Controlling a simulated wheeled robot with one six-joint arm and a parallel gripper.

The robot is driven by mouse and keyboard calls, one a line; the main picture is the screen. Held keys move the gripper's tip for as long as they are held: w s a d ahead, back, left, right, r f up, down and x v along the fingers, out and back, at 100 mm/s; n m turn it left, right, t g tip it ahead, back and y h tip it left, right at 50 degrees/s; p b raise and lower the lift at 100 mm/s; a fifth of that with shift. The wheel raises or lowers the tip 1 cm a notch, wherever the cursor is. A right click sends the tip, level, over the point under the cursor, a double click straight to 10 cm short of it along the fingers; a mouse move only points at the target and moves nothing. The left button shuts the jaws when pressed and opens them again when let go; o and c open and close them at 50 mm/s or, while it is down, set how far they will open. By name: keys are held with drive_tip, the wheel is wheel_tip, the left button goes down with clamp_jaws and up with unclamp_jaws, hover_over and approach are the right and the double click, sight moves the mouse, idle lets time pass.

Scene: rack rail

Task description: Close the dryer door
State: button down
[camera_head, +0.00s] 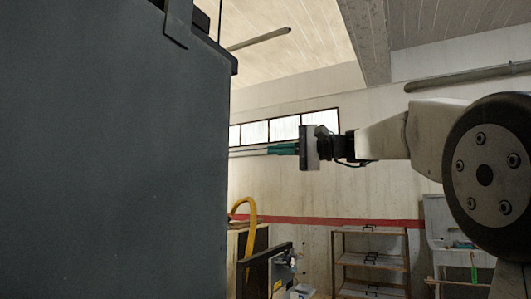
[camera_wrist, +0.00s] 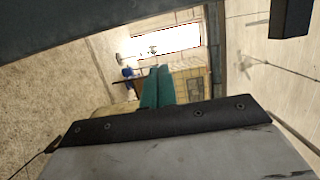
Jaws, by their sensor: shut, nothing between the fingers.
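A large dark grey panel (camera_head: 115,165) fills the left of the head view, with a small bracket at its top right corner. It appears to belong to the dryer, but I cannot tell whether it is the door or the body. My gripper (camera_head: 270,150) is level, pointing left toward the panel's right edge. I cannot tell if it touches the panel. In the wrist view the teal fingers (camera_wrist: 159,72) are together and empty. A dark bar (camera_wrist: 70,22) crosses the top left of that view; I cannot tell which part it is. No handle or door opening shows.
A metal shelf rack (camera_head: 370,255) stands at the back wall, with a dark machine (camera_head: 265,270) and yellow hose (camera_head: 248,208) left of it. A pale tool bench (camera_head: 455,245) is at the right. A dark block (camera_wrist: 290,18) hangs at the wrist view's top right.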

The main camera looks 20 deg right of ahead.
drive_tip(key=w+a, duration=0.3)
drive_tip(key=a, duration=0.6)
drive_tip(key=shift+a, duration=0.25)
